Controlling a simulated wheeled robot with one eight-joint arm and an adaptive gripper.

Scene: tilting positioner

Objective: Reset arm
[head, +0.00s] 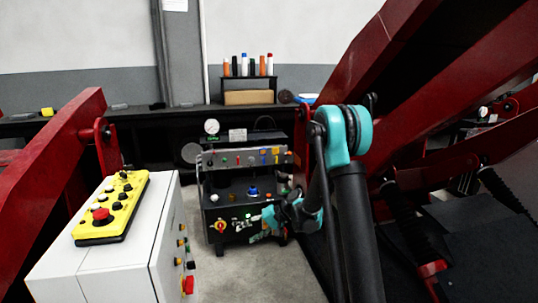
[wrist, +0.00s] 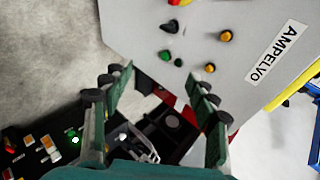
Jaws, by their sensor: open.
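My gripper (head: 270,220) shows in the head view as teal and black parts in front of the right side of the black control unit (head: 232,206). In the wrist view my gripper (wrist: 160,82) has its two green fingers spread apart, with nothing held between them. My arm comes down from the teal joint at the right of the head view. Black open compartments (wrist: 165,128) show behind the fingers in the wrist view. I cannot tell whether the gripper touches the control unit.
A white cabinet (head: 110,255) carries a yellow button box (head: 112,207) with a red mushroom button. Its side buttons and AMPELVO label (wrist: 275,52) show in the wrist view. Red beams (head: 440,60) rise at both sides. A dark bench (head: 140,130) stands behind. Some grey floor is clear.

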